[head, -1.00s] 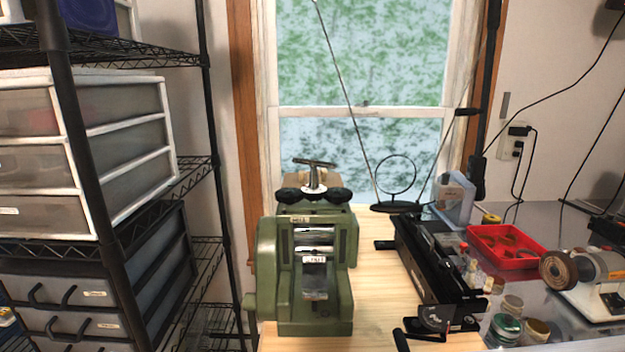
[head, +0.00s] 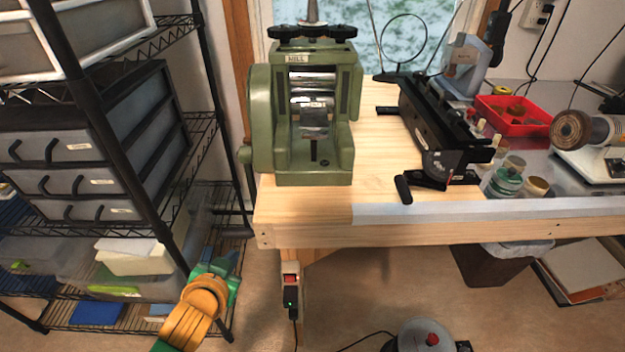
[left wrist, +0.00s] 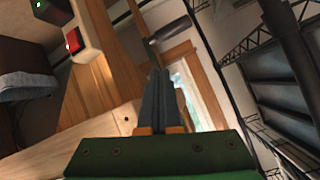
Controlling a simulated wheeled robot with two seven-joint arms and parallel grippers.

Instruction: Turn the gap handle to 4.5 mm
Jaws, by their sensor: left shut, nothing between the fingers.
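The green rolling mill (head: 315,168) stands upright on the wooden bench, its steel rollers (head: 312,90) facing me. On its top are two black round knobs and a metal post (head: 313,12), the lower part of the gap handle. The handle's crossbar is cut off by the top edge of the head view, and I cannot read a gap value. My left gripper (head: 228,262) is low, left of the bench and below its top, well away from the handle. In the left wrist view its two grey fingers (left wrist: 166,75) are together and empty. My right gripper is not in view.
The wooden bench edge (head: 310,236) lies between my left gripper and the mill. A wire shelf with grey drawers (head: 75,150) stands close at left. A black device (head: 435,130) and a red tray (head: 515,115) are right of the mill. A switch box (head: 290,285) hangs below the bench.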

